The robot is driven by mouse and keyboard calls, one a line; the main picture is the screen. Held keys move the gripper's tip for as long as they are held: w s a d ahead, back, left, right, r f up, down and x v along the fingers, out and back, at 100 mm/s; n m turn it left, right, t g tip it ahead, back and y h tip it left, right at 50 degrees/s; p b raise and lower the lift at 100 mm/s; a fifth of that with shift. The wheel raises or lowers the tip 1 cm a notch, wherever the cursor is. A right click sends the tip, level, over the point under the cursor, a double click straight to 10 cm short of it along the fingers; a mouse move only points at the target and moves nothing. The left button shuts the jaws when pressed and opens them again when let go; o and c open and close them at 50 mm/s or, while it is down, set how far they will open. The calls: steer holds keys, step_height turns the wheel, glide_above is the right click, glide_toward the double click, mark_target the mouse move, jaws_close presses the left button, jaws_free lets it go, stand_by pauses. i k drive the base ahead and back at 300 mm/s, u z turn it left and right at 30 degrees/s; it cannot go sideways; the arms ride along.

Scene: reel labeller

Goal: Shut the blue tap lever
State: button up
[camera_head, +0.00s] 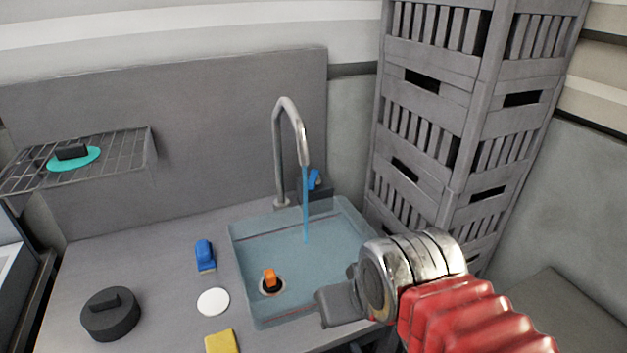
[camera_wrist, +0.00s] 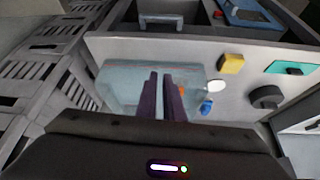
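The blue tap lever (camera_head: 313,180) sits on a dark block beside the base of the curved metal tap (camera_head: 288,108). A stream of water (camera_head: 306,205) runs from the spout into the sink (camera_head: 238,262), which holds bluish water. My gripper (camera_head: 335,307) is over the sink's front right edge, nearer the camera than the lever and apart from it. In the wrist view, the two dark fingers (camera_wrist: 161,80) are close together with only a thin gap and nothing visible between them. I cannot make out the lever in the wrist view.
An orange plug (camera_head: 270,278) sits in the sink. A blue brush (camera_head: 205,255), white disc (camera_head: 213,301), yellow sponge (camera_head: 222,342) and dark round lid (camera_head: 110,313) lie left on the counter. Stacked grey crates (camera_head: 432,110) stand right of the tap. A wire shelf (camera_head: 115,150) is left.

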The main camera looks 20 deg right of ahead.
mark_target(315, 179)
steer(key=z, duration=0.05)
steer(key=k, duration=0.5)
steer(key=u, duration=2.05)
steer(key=i, duration=0.35)
steer(key=z, duration=0.25)
